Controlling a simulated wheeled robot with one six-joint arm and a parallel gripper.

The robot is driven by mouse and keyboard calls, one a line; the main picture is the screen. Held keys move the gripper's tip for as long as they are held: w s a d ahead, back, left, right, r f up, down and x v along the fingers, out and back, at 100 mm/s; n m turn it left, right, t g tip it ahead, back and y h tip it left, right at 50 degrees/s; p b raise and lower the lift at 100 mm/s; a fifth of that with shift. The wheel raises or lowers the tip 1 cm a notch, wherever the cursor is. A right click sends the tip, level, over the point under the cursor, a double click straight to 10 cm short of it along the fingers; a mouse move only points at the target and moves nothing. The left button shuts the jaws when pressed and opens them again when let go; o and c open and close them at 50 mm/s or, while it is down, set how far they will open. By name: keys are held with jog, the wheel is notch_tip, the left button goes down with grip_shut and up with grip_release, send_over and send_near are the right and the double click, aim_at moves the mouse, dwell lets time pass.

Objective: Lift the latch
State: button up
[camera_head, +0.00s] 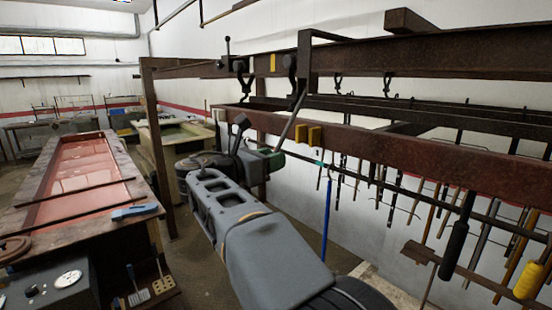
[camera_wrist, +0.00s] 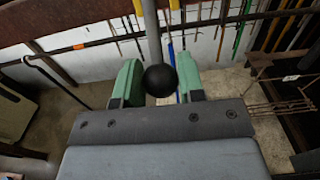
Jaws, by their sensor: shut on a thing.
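The latch shows as a grey rod (camera_head: 291,116) slanting down from the rusty beam to my gripper (camera_head: 271,157) in the head view. In the wrist view the latch's round black knob (camera_wrist: 160,81) sits between the two green fingers of my gripper (camera_wrist: 161,85), with the rod running up out of the picture. My gripper is shut on the latch at its knob end. Exact finger contact is hard to see. My arm hides the lower middle of the head view.
Rusty horizontal rails (camera_head: 400,150) cross the right side, with hooks and several hanging tools below. A blue rod (camera_head: 327,215) hangs just right of my gripper. A workbench with a red top (camera_head: 85,170) stands at the left. Some floor shows between bench and rack.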

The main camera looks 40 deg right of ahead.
jog(key=shift+w+a+r+p, duration=0.1)
jog(key=shift+a+r+p, duration=1.65)
jog(key=shift+w+a+r+p, duration=0.1)
jog(key=shift+a+r+p, duration=0.4)
jog(key=shift+r, duration=0.35)
jog(key=shift+a+r+p, duration=0.35)
jog(key=shift+a+r, duration=0.25)
jog(key=shift+r, duration=0.25)
jog(key=o, duration=0.8)
jog(key=shift+o, duration=0.2)
jog(key=shift+a, duration=0.1)
jog(key=a, duration=0.7)
jog(key=shift+w, duration=0.25)
